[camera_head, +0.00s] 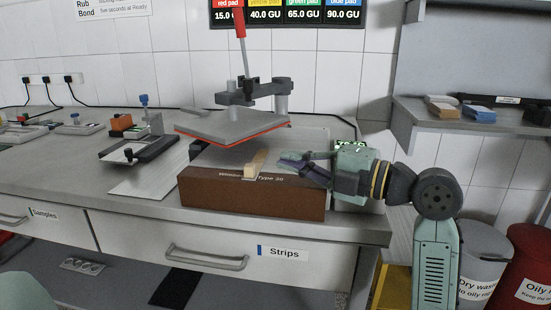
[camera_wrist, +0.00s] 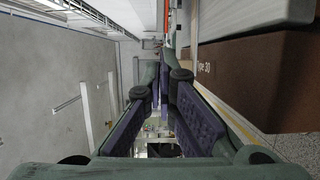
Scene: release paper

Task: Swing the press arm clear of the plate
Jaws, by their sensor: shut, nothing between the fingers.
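The press (camera_head: 250,200) has a brown base lettered "Type 30" at the front of the bench. Its press arm (camera_head: 262,90), with a red-topped lever (camera_head: 240,22), carries a wide grey slab (camera_head: 225,125) with a red underside edge, which hangs over the base with a gap below. A pale wooden piece (camera_head: 256,163) stands at the base's front top. My gripper (camera_head: 288,161) is shut and empty, at the front right of the base, just right of the wooden piece. In the wrist view, my gripper's fingers (camera_wrist: 160,75) run alongside the brown base (camera_wrist: 265,75).
A flat sheet (camera_head: 150,182) and a small dark-based device (camera_head: 140,147) lie left of the press. A shelf (camera_head: 470,125) with pads is at the right. Bins (camera_head: 480,265) stand below it. The Strips drawer (camera_head: 240,258) is under the bench front.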

